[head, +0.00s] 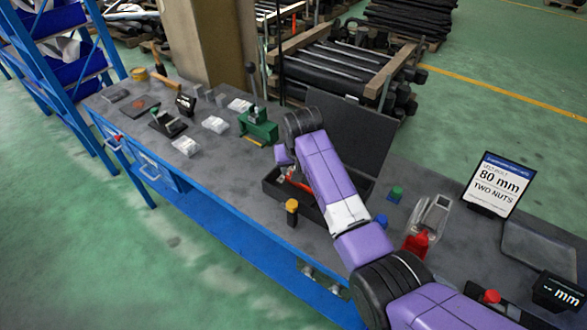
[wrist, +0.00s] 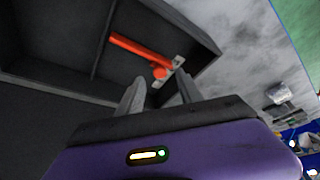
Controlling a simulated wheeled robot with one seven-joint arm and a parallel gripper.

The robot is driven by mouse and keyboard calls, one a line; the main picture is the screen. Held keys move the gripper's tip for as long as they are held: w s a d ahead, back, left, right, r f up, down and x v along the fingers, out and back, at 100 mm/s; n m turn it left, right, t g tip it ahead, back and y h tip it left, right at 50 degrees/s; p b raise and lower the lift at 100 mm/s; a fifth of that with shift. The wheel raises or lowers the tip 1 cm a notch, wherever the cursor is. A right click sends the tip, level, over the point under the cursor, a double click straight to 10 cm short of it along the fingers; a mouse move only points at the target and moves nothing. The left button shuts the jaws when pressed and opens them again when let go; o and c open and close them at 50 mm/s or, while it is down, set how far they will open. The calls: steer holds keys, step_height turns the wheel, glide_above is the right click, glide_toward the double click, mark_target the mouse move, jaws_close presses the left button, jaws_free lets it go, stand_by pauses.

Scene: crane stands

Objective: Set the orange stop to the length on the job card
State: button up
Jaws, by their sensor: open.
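The job card (head: 497,185) stands on the right of the bench in the head view and reads 80 mm, TWO NUTS. The orange stop (wrist: 138,47) lies in a compartment of the open black case (wrist: 62,85), with a small grey metal piece at its near end. In the head view, the case (head: 268,187) is mostly behind my arm and only a bit of orange (head: 297,181) shows. My gripper (wrist: 158,90) is open and empty, its two fingers apart over the case edge, just short of the stop. In the head view its fingertips are hidden.
A display reading "-- mm" (head: 560,292) stands at the right end. A green device (head: 258,128) and white packets (head: 215,124) are farther left.

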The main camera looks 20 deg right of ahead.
steer(key=shift+x, duration=1.2)
jaws_close()
stand_by(0.6)
